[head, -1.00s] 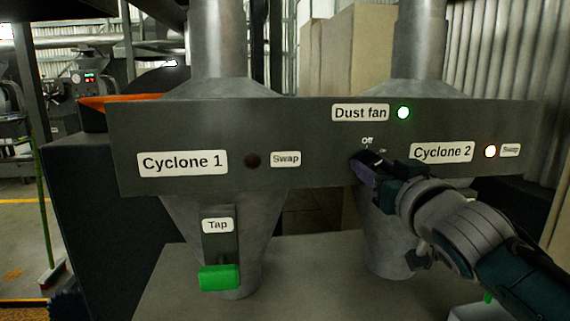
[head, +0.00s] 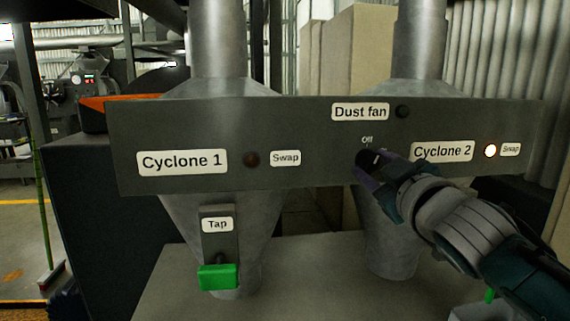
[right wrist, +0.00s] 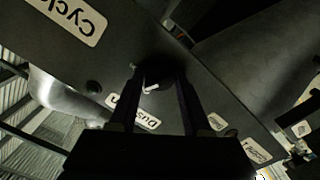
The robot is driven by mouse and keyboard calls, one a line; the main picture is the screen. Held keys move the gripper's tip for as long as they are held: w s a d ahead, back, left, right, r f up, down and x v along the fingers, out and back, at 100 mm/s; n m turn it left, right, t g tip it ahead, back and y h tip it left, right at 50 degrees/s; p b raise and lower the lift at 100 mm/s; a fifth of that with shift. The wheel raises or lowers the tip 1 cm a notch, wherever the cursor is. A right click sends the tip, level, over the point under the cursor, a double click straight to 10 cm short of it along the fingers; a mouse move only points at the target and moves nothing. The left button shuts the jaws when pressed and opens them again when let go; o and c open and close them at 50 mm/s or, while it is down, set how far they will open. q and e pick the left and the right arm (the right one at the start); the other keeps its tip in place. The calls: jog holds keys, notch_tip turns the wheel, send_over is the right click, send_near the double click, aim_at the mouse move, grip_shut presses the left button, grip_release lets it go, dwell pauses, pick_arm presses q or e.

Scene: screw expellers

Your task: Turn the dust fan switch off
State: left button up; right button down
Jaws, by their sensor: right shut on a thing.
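The dust fan switch is a dark round knob (head: 371,156) on the grey panel, below the "Off" mark and the "Dust fan" label (head: 360,112). The dust fan lamp (head: 402,112) is dark. My right gripper (head: 368,167) is at the knob and shut on it, partly covering it. In the right wrist view, the two fingers of the right gripper (right wrist: 158,82) stand on either side of the knob (right wrist: 158,70), which has a white pointer mark. My left gripper is not in view.
The grey panel (head: 320,172) also bears a lit Cyclone 2 lamp (head: 490,150) and a dark Cyclone 1 lamp (head: 251,159). A green tap handle (head: 218,277) hangs below at the left. Metal cyclone cones stand behind and below the panel.

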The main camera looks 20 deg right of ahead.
jog(key=n, duration=0.4)
jog(key=shift+n, duration=0.4)
dwell(0.4)
jog(key=shift+c, duration=1.8)
grip_release()
jog(key=b+v, duration=0.1)
jog(key=v, duration=0.9)
